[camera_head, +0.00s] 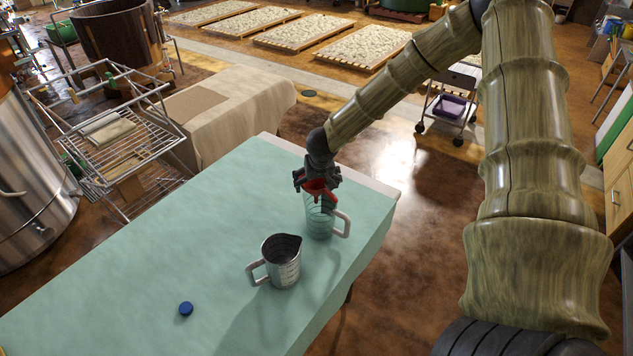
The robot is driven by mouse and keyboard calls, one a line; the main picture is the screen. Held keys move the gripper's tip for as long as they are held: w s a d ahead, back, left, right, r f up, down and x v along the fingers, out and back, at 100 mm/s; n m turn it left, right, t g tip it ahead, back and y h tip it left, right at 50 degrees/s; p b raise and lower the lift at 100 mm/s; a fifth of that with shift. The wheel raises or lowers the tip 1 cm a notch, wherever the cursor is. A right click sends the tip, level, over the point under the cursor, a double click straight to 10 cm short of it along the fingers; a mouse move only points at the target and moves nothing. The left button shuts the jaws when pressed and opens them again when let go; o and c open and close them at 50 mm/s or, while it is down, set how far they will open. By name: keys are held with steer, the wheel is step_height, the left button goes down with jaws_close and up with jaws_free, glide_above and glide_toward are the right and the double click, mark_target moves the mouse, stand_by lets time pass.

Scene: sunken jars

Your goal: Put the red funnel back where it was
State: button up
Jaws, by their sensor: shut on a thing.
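The red funnel (317,187) is held in my gripper (318,186) at the far end of the teal-covered table (180,230). My gripper is shut on it and covers part of it. A clear measuring jug (320,222) with a pale handle stands upright right below the gripper. The funnel is at the jug's mouth; I cannot tell whether it touches the rim or sits inside it. A metal measuring jug (283,265) stands nearer, to the left of the clear one.
A small blue cap (186,309) lies on the table at the front left. The table's left and middle parts are clear. A wire rack cart (115,140) and a cloth-covered table (225,110) stand beyond the table.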

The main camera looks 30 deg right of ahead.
steer(key=shift+f, duration=0.45)
steer(key=o, duration=0.6)
steer(key=shift+r, duration=0.1)
steer(key=shift+r, duration=0.5)
steer(key=b+v, duration=0.1)
steer(key=v, duration=1.1)
steer(key=shift+w, duration=0.1)
steer(key=shift+f, duration=0.15)
